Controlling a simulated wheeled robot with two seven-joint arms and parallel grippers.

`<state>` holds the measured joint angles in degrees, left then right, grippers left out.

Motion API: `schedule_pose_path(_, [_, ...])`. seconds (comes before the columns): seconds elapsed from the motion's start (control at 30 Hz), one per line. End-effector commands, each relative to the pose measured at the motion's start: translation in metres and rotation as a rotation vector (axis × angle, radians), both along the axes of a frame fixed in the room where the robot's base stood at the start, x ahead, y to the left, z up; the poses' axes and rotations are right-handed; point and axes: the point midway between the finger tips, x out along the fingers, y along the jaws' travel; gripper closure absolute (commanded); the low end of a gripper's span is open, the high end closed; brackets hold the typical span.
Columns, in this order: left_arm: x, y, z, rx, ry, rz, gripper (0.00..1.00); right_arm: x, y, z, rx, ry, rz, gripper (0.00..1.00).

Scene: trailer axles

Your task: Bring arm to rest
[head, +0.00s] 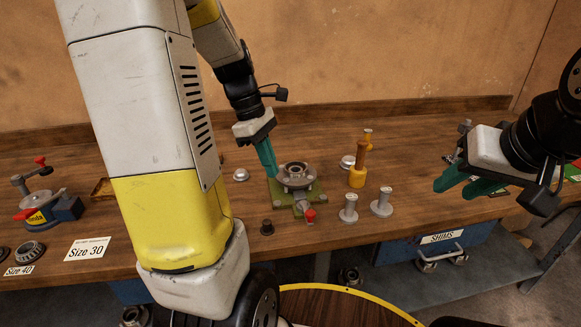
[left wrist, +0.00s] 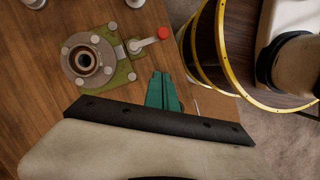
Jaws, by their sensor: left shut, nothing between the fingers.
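My left gripper (head: 271,172) has teal fingers pressed together with nothing between them. In the head view it points down just beside the green fixture (head: 312,200), which carries a round grey hub (head: 297,174). In the left wrist view, the shut fingers (left wrist: 164,78) show to the lower right of the same hub (left wrist: 87,61), and I cannot tell whether they touch the fixture. My right gripper (head: 452,188) is at the right, over the bench, with its teal fingers apart and no object visible between them.
A yellow-rimmed round surface (head: 335,305) is in front. A blue SHIMS drawer (head: 440,245) is under the bench.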

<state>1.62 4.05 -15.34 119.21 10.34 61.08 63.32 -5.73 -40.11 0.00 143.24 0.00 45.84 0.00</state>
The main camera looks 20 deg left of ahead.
Motion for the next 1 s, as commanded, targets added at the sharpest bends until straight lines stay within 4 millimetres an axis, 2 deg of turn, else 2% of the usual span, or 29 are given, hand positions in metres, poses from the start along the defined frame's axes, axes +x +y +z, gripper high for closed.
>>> schedule_pose_path(0.47, [0.0,0.0,0.002,0.0,-0.001,-0.003,1.0,0.0,0.0,0.0,0.0,0.0,0.0,0.64])
schedule_pose_path(0.57, [-0.003,-0.003,0.008,0.003,-0.034,-0.047,1.0,0.0,0.0,0.0,0.0,0.0,0.0,0.64])
schedule_pose_path(0.67, [-0.013,-0.014,0.024,0.019,-0.13,-0.181,1.0,0.0,0.0,0.0,0.0,0.0,0.0,0.64])
schedule_pose_path(0.83, [-0.044,-0.041,0.061,0.11,-0.404,-0.59,1.0,0.0,0.0,0.0,0.0,0.0,0.0,0.64])
schedule_pose_path(1.0, [-0.078,-0.064,0.085,0.269,-0.649,-1.01,1.0,0.0,0.0,0.0,0.0,0.0,0.0,0.64])
